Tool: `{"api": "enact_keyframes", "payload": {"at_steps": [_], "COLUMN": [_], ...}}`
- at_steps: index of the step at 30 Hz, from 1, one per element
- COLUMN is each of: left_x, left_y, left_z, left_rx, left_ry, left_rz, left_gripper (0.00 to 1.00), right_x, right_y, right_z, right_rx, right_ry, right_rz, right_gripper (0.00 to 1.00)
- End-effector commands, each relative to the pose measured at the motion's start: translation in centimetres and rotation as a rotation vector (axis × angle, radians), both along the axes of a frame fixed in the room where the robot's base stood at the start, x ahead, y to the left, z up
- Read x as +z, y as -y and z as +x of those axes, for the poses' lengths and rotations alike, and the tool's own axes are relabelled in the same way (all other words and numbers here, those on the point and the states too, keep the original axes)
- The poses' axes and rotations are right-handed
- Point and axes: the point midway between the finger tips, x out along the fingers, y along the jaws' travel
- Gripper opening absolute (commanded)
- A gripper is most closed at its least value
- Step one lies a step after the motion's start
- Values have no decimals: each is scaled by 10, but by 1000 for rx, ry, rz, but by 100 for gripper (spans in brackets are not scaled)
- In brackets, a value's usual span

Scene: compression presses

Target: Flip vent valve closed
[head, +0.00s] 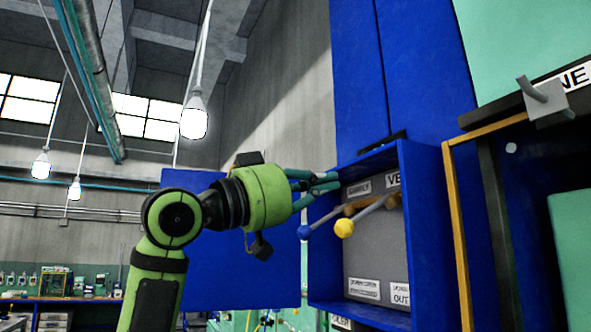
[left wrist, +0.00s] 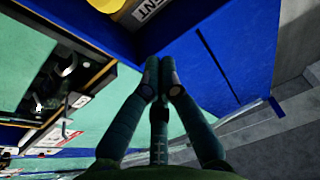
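The vent valve lever shows in the head view with a yellow ball knob (head: 344,228) at its lower left end. Its arm slants up right toward the label starting "VE" (head: 393,180). In the left wrist view part of the yellow knob (left wrist: 104,4) shows at the top edge, beside the "VENT" label (left wrist: 146,9). A second lever with a blue ball knob (head: 304,232) sits to its left, under the "SUPPLY" label. My left gripper (head: 334,182) is at the box's upper left edge, above both knobs. In the left wrist view its fingertips (left wrist: 161,78) are together, with nothing held. My right gripper is not seen.
The levers sit inside a blue box (head: 425,225) with a grey back panel and raised walls. Its blue door (head: 240,275) stands open at left, behind my arm. A press frame with a yellow edge (head: 457,235) stands close on the right.

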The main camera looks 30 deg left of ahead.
Motion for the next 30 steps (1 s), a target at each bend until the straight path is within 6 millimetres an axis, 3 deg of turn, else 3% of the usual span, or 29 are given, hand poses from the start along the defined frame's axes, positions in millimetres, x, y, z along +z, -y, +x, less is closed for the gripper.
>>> {"api": "enact_keyframes", "payload": {"at_steps": [1, 3, 9, 30], "left_x": [9, 13, -17, -31], "left_y": [8, 15, 17, 18], "left_z": [11, 21, 34, 37], "left_rx": [-3, -2, 1, 0], "left_ry": [-6, -5, -4, 11], "left_rz": [1, 0, 0, -10], "left_gripper": [0, 0, 0, 0], "right_x": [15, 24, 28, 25], "right_y": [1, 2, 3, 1], "right_z": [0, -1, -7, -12], "right_rx": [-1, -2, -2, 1], "right_ry": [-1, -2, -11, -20], "right_rz": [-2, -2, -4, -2], "right_gripper": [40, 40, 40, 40]}}
